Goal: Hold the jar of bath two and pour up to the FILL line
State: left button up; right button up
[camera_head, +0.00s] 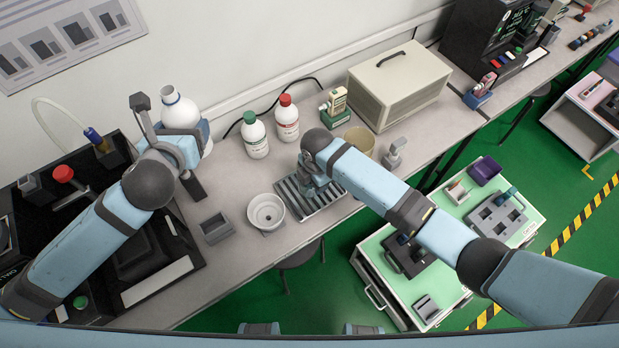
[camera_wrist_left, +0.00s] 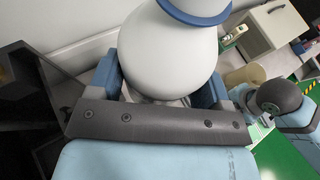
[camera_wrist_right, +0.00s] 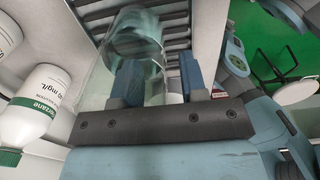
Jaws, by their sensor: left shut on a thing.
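A large white bottle (camera_head: 180,112) stands at the back left by the wall. My left gripper (camera_head: 187,138) is shut on its body; in the left wrist view the white bottle (camera_wrist_left: 172,50), with a blue ring, fills the space between the fingers. My right gripper (camera_head: 317,186) points down at a grey slatted rack (camera_head: 332,203). In the right wrist view a clear glass jar (camera_wrist_right: 137,42) lies at my right fingers (camera_wrist_right: 158,78), over the slats. Whether the fingers press on the glass is unclear. I can make out neither a bath label nor a FILL line.
A white funnel-like bowl (camera_head: 266,212) and a grey open box (camera_head: 215,228) stand left of the rack. A green-capped bottle (camera_head: 255,136) and a red-capped bottle (camera_head: 287,118) stand behind. A beige cup (camera_head: 360,139) and a beige case (camera_head: 400,85) are to the right.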

notch_tip(320, 180, up, 12)
dwell(0.6)
